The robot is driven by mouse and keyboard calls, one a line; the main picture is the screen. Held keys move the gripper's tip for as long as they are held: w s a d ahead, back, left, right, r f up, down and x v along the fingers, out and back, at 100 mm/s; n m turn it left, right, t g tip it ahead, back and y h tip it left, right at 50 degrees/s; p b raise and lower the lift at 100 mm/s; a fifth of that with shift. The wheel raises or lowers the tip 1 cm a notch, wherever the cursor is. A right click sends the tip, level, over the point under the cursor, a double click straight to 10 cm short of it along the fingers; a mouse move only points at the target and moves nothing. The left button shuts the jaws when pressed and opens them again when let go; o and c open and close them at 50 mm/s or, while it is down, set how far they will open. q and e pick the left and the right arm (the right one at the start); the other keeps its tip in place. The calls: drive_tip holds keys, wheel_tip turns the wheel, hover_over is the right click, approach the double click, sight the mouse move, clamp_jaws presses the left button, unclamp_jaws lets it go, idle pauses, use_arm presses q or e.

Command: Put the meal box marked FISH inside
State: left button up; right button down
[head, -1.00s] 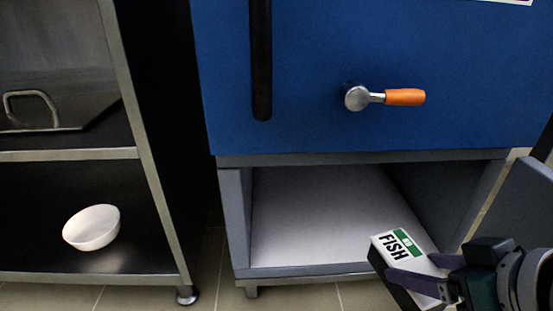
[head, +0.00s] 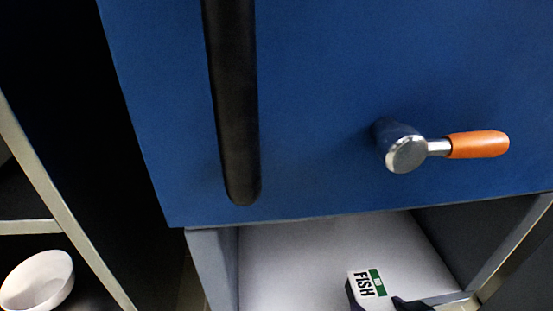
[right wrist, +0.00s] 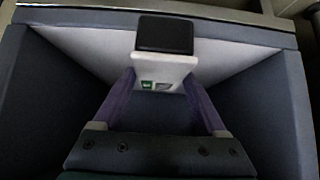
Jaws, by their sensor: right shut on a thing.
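The meal box (head: 366,284), white on top with a green mark and FISH in black, shows at the bottom of the head view. My right gripper (head: 398,305) is mostly cut off there. In the right wrist view its two purple fingers (right wrist: 163,100) are shut on the box (right wrist: 163,68), whose black end points away. The box appears over the open compartment (head: 214,262) under a blue cabinet door (head: 320,90). In the right wrist view the compartment's grey walls (right wrist: 45,85) lie on both sides. How deep the box sits is unclear. My left gripper is not in view.
The blue door has a long black bar handle (head: 232,110) and a jutting lever with an orange grip (head: 477,144); both are above the compartment. A dark rack with a white bowl (head: 38,282) stands at left. The compartment floor (head: 290,260) looks clear.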

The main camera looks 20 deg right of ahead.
sight(368, 284)
drive_tip(key=w, duration=0.2)
drive_tip(key=w+d+b, duration=0.1)
drive_tip(key=w, duration=0.1)
drive_tip(key=shift+f, duration=0.2)
drive_tip(key=w+b, duration=0.1)
drive_tip(key=w, duration=0.2)
drive_tip(key=w+d+b, duration=0.1)
drive_tip(key=w+b, duration=0.1)
drive_tip(key=w, duration=0.1)
drive_tip(key=w+d+b, duration=0.1)
drive_tip(key=w, duration=0.3)
drive_tip(key=shift+w+d+b, duration=0.1)
drive_tip(key=shift+d+b, duration=0.15)
drive_tip(key=shift+b, duration=0.05)
drive_tip(key=shift+w+d, duration=0.1)
drive_tip(key=shift+w, duration=0.2)
drive_tip(key=f+b, duration=0.1)
drive_tip(key=b, duration=0.1)
drive_tip(key=f+b, duration=0.2)
drive_tip(key=shift+w+f, duration=0.1)
drive_tip(key=shift+w, duration=0.2)
drive_tip(key=shift+f, duration=0.15)
drive_tip(key=shift+s, duration=0.1)
unclamp_jaws()
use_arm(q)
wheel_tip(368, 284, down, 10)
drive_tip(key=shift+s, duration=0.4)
